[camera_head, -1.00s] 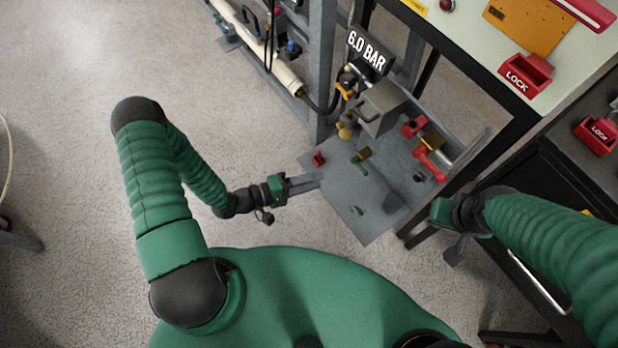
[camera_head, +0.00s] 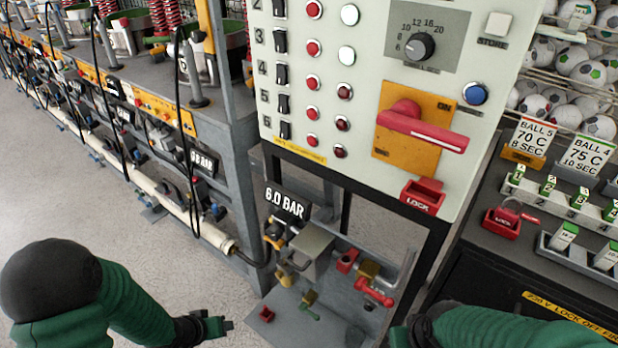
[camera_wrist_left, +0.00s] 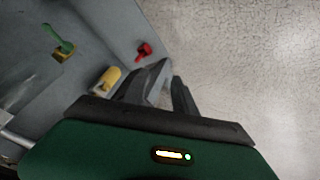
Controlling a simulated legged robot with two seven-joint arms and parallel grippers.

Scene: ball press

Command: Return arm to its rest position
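In the head view my left arm comes in from the lower left, and its gripper (camera_head: 222,325) is low beside the grey valve panel, apart from it. In the left wrist view the two grey fingers (camera_wrist_left: 166,84) stand a little apart with nothing seen held between them. The grey panel fills the left of that view, with a red fitting (camera_wrist_left: 144,50), a yellow fitting (camera_wrist_left: 108,79) and a green-handled valve (camera_wrist_left: 60,42) near the fingers. My right gripper (camera_head: 399,337) is at the bottom edge, mostly cut off, so its fingers cannot be judged.
A control cabinet (camera_head: 455,85) with a red-handled switch (camera_head: 420,125) stands above the valve panel. A 6.0 BAR sign (camera_head: 285,203) is over the pipework. A dark bench (camera_head: 485,245) with lock parts is at right. Bare floor (camera_head: 110,200) lies left.

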